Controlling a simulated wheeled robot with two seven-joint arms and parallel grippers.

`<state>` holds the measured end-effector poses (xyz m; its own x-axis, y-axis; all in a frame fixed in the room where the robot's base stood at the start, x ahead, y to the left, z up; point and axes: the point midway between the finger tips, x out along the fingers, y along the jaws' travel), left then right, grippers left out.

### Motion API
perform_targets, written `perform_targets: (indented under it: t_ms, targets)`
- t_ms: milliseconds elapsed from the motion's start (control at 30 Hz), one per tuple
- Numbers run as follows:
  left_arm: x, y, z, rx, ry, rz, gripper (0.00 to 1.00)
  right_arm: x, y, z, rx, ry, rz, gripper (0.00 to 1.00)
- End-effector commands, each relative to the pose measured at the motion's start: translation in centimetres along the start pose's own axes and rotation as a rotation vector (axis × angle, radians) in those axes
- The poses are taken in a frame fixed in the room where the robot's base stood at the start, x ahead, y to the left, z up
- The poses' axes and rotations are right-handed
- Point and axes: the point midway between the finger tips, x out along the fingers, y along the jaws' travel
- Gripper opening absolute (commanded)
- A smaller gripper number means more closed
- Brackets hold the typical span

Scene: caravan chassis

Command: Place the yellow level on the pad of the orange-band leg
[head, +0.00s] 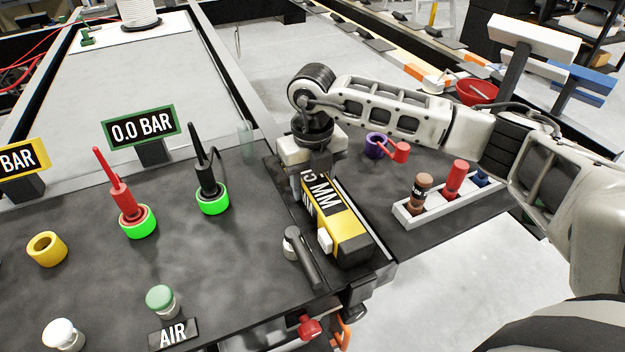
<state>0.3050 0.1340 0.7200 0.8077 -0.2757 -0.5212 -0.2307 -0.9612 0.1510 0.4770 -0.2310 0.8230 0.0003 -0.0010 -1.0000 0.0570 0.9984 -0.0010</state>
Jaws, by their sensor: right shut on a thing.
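The yellow level (352,228) is a yellow-and-black block with a white "MM" reading on its top face. It is at the right end of the dark worktop, and I cannot tell if it touches the surface. My right gripper (313,168) points down at the level's far end and is shut on it; the fingertips are mostly hidden. My left gripper is not in view. I cannot make out the orange-band leg or its pad for certain; an orange part (343,334) shows below the worktop's front edge.
A black-handled lever (302,258) is just left of the level. Red (138,221) and black plugs stand in green-lit rings further left. A white rack (408,215) with coloured cylinders and a purple ring (375,146) are to the right. Bare floor shows at lower right.

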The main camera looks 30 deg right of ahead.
Motion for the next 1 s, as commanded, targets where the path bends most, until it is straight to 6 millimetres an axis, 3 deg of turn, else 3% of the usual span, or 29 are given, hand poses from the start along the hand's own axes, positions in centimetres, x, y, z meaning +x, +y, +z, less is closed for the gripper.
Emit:
perform_targets:
  t_ms: [67,100,167,567,1000]
  targets:
    - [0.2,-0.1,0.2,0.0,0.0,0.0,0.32,0.3,0.0,0.0,0.0,-0.001,0.001,0.15]
    - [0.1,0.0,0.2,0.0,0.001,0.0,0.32,0.3,0.0,0.0,0.0,0.0,0.0,0.53]
    - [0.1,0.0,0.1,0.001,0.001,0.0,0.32,0.3,0.0,0.0,0.0,0.0,0.0,0.69]
    - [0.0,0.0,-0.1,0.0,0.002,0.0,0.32,-0.6,0.0,0.0,0.0,-0.001,0.0,0.69]
    - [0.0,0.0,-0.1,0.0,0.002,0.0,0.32,-9.3,0.1,0.1,-0.001,-0.004,0.002,0.69]
